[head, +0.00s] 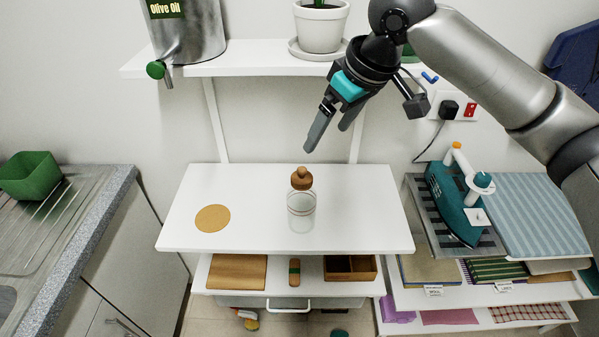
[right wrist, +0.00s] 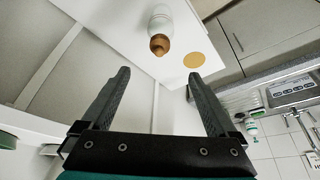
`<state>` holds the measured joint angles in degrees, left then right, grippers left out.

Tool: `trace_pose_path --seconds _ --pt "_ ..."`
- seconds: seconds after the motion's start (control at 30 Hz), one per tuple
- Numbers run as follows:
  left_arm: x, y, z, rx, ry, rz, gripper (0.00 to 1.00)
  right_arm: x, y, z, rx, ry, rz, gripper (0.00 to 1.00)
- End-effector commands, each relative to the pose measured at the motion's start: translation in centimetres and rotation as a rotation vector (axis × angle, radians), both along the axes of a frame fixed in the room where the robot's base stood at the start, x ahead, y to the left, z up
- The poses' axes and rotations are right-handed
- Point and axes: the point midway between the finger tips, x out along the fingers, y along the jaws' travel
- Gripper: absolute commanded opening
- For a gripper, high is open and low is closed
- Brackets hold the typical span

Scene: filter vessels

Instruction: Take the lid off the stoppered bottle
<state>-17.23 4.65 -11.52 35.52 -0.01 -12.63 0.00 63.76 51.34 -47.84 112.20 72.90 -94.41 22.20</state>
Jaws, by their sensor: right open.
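The stoppered bottle (head: 301,214) is a clear, pale vessel standing upright on the white table. Its brown wooden lid (head: 302,179), with a round knob, sits in its mouth. In the right wrist view the lid (right wrist: 160,44) and bottle (right wrist: 160,18) show at the top, beyond the fingertips. My right gripper (head: 326,139) is open and empty, above and behind the bottle, with its fingers pointing down and left, apart from the lid. It also shows in the right wrist view (right wrist: 158,75). My left gripper is not in view.
A round cork mat (head: 213,218) lies left of the bottle on the white table (head: 350,235). Above are a wall shelf (head: 250,67), a plant pot (head: 320,28) and an oil can (head: 187,30). A teal iron (head: 455,205) stands at right. The tabletop is otherwise clear.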

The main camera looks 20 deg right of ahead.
Motion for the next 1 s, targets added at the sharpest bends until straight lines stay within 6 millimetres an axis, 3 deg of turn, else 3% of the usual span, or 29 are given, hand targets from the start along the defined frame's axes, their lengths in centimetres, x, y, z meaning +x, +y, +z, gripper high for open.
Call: trace_pose_path --seconds 0.13,0.4,0.77,1.0 --pt "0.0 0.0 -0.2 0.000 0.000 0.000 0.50 0.5 0.2 -1.5 -0.001 0.005 -0.002 0.94" --pt "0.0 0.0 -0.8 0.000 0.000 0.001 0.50 2.4 1.3 -6.9 -0.001 0.005 -0.003 0.94" --pt "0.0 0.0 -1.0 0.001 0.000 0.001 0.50 3.6 2.0 -9.9 -0.001 0.003 -0.001 0.94" --pt "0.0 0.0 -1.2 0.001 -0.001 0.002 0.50 4.9 2.7 -13.1 -0.001 0.003 -0.002 0.94"
